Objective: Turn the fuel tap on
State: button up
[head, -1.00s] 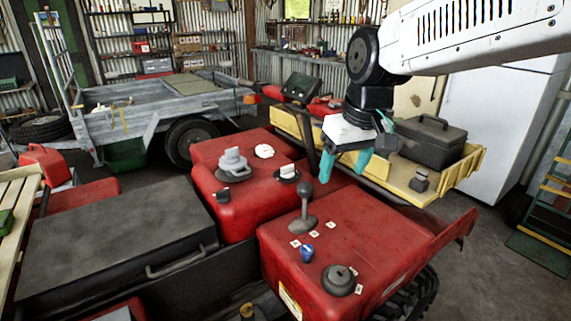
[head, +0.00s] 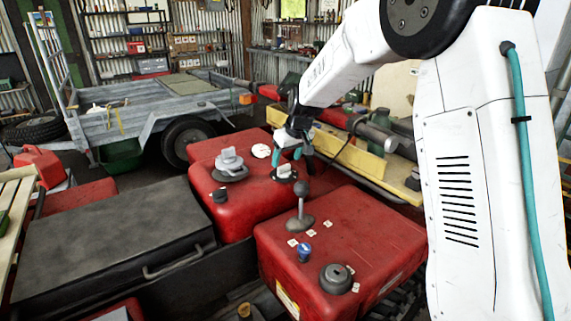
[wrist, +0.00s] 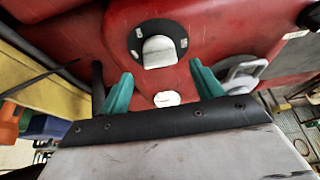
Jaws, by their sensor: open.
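The fuel tap looks to be the white lever on a round black plate with pale labels, on the red tank (head: 240,205). In the head view the tap (head: 284,173) is near the tank's far right side, partly behind my gripper (head: 291,160). In the wrist view the tap (wrist: 158,50) is just ahead of my gripper (wrist: 161,75). The teal fingers are spread either side of the line to the lever, with nothing between them. I see no clear contact.
A grey cap (head: 231,162), a white disc (head: 261,151) and a black knob (head: 220,196) are on the same tank. A gear lever (head: 301,208), a blue knob (head: 304,253) and a dark cap (head: 336,279) stand on the nearer red body.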

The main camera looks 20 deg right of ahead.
aim_at(284, 166)
jog(key=shift+x, duration=1.65)
jog(key=c, duration=1)
jog(key=shift+m, duration=0.4)
jog(key=m+h, duration=0.1)
jog(key=m, duration=0.1)
jog(key=m+h, duration=0.1)
jog(key=m, duration=0.1)
jog(key=shift+a+m, duration=0.2)
jog(key=shift+m, duration=0.1)
jog(key=m+h, duration=0.1)
jog(key=m, duration=0.2)
jog(key=m+h, duration=0.1)
jog(key=m, duration=0.2)
jog(key=shift+a+g, duration=0.15)
jog(key=shift+g, duration=0.25)
jog(key=shift+m, duration=0.4)
